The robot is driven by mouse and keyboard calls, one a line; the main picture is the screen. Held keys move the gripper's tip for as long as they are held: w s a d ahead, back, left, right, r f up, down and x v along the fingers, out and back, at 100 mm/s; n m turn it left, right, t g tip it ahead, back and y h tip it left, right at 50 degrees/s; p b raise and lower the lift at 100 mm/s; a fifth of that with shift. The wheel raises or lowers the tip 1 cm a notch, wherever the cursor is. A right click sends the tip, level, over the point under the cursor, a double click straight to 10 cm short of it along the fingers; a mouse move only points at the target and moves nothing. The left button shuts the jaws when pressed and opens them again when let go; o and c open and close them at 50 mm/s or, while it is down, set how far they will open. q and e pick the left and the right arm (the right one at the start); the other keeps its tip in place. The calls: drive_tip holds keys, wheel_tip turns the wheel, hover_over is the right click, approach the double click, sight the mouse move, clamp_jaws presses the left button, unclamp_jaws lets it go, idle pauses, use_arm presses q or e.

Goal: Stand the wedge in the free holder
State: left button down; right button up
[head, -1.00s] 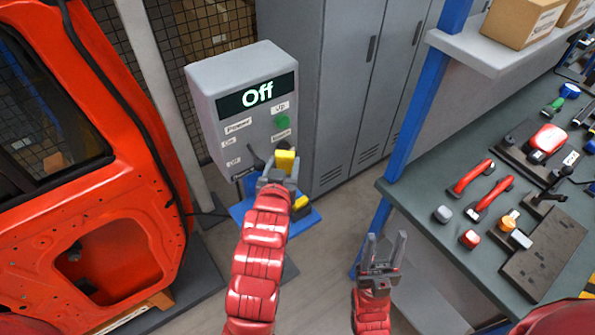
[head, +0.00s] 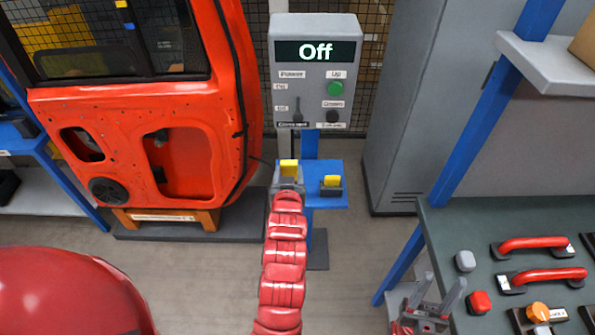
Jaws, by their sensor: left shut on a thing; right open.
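My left gripper (head: 288,183) is shut on a yellow wedge (head: 289,167), whose top shows above the fingers. It is at the left part of a blue stand (head: 327,202) below the control box. A second yellow wedge (head: 332,180) sits in a dark holder (head: 330,191) on the right part of the stand. The free holder is not visible; my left gripper and arm cover the left part of the stand. I cannot tell whether the held wedge touches the stand. My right gripper (head: 432,303) is open and empty, low beside the workbench.
A grey control box (head: 316,75) reading "Off" stands behind the stand. An orange-red car door (head: 150,110) on a wooden support is at left. A workbench (head: 480,222) with red handles and small parts is at right. Grey lockers (head: 405,90) stand behind.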

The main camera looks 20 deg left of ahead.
sight(288, 173)
use_arm(q)
drive_tip(key=w+f, duration=0.1)
drive_tip(key=w+a+f+b, duration=0.1)
drive_tip(key=f, duration=0.1)
drive_tip(key=shift+w+b, duration=0.3)
drive_tip(key=shift+w, duration=0.05)
drive_tip(key=shift+w+f, duration=0.15)
drive_tip(key=shift+w, duration=0.2)
drive_tip(key=shift+w+a+f+b, duration=0.1)
drive_tip(key=shift+w+f+b, duration=0.2)
drive_tip(key=shift+f+b, duration=0.25)
drive_tip(key=shift+w+a+f+b, duration=0.1)
drive_tip(key=shift+w+f+b, duration=0.2)
drive_tip(key=shift+f+b, duration=0.45)
drive_tip(key=shift+f, duration=0.3)
drive_tip(key=shift+s+b, duration=0.1)
drive_tip(key=shift+b, duration=0.35)
drive_tip(key=shift+f, duration=0.15)
drive_tip(key=shift+f+b, duration=0.35)
drive_tip(key=shift+f+b, duration=1.4)
drive_tip(key=shift+f, duration=0.5)
